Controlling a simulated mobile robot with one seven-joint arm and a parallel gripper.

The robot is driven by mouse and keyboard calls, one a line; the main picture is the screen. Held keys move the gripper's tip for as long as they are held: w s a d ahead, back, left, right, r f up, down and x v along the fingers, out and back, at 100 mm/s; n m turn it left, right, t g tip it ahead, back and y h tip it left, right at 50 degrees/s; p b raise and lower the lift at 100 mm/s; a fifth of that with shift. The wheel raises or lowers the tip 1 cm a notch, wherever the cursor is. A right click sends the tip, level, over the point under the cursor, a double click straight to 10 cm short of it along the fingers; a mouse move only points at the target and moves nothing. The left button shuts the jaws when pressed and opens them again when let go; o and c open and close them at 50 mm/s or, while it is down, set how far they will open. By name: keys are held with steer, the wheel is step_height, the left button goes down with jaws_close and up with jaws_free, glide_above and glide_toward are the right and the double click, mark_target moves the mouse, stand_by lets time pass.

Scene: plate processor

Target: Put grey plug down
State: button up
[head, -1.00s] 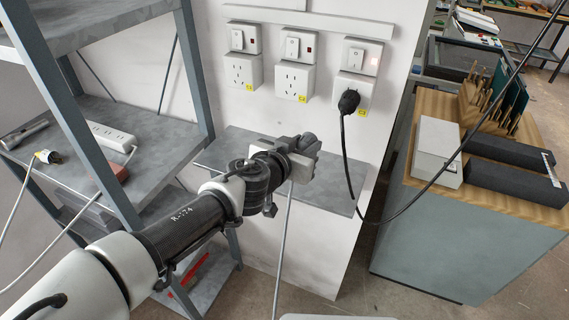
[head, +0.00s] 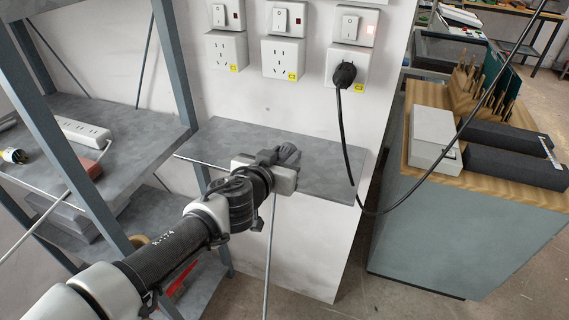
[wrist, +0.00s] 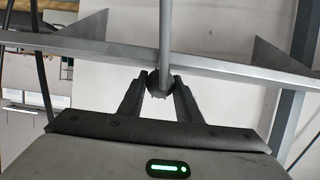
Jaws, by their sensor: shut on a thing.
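My gripper (head: 287,156) is just above or at the grey wall ledge (head: 215,138) below the sockets. In the wrist view the two fingers (wrist: 160,95) are closed on the round, dark grey plug (wrist: 158,88). The plug's grey cable (wrist: 164,38) runs straight up in that view. In the head view the cable (head: 269,240) hangs from the gripper down past the ledge's front edge. The plug itself is mostly hidden by my gripper in the head view. I cannot tell whether it touches the ledge.
Several sockets with switches line the wall; a black plug (head: 344,74) sits in the rightmost one, its black cable looping down right of the ledge. A metal shelf rack (head: 140,150) with a white power strip (head: 80,131) stands left. A workbench (head: 460,235) stands right.

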steer(key=shift+f, duration=0.2)
steer(key=o, duration=1)
steer(key=shift+r, duration=0.1)
